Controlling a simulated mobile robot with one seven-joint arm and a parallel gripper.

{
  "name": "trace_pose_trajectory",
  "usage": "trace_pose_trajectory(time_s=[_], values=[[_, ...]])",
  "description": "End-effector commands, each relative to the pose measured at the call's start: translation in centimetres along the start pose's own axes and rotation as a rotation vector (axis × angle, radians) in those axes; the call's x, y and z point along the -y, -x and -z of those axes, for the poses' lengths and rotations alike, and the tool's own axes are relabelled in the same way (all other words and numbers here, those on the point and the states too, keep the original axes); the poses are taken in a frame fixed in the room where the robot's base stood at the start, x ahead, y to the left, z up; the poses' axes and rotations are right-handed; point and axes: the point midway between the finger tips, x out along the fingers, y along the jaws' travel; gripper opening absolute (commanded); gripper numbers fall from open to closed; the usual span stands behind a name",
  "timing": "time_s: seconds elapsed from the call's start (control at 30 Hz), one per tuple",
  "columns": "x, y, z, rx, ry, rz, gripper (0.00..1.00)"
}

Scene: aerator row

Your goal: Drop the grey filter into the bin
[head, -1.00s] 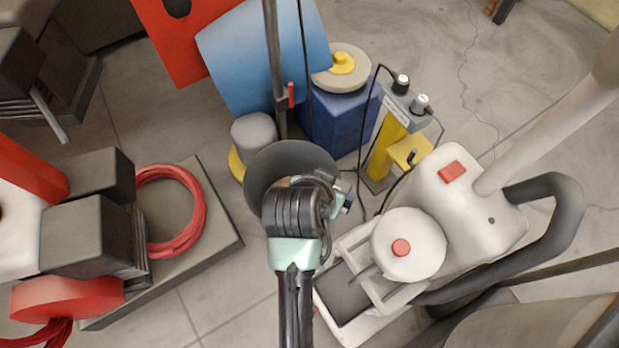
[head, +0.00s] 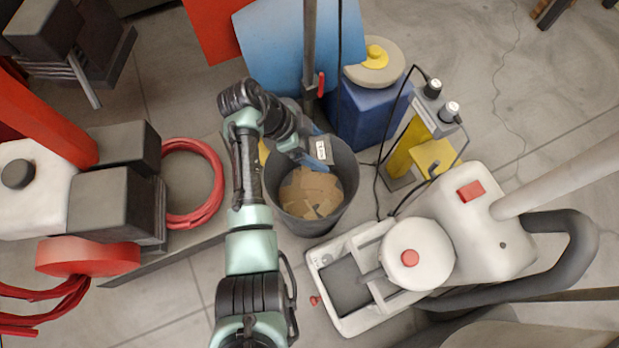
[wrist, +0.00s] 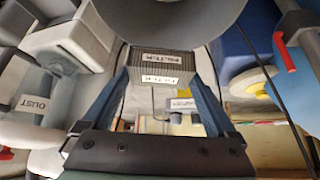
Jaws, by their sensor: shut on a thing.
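The filter is a small dark grey ribbed block with a white label, held between my blue fingers in the wrist view (wrist: 160,66). It also shows in the head view (head: 322,151). My gripper (head: 316,153) is shut on it. The bin is a dark grey round bucket (head: 348,172) with torn brown cardboard (head: 309,194) inside. In the head view the filter is over the far inner side of the bin's opening. How high it is above the rim is unclear.
A white machine with red buttons (head: 458,225) stands right of the bin. A blue canister (head: 365,112) and a yellow stand (head: 400,148) are behind it. A red hose coil (head: 205,175) lies left. A post with a red handle (head: 312,60) rises just behind the bin.

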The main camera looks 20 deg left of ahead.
Motion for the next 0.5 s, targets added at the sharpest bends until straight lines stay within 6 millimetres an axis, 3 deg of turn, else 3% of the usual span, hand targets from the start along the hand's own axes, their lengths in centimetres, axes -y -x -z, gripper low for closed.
trace_pose_trajectory(time_s=[0.17,0.5], values=[[0.1,-0.5,-0.4,0.0,-0.012,-0.007,0.39],[0.1,-3.8,-2.5,0.001,-0.01,-0.006,0.39]])
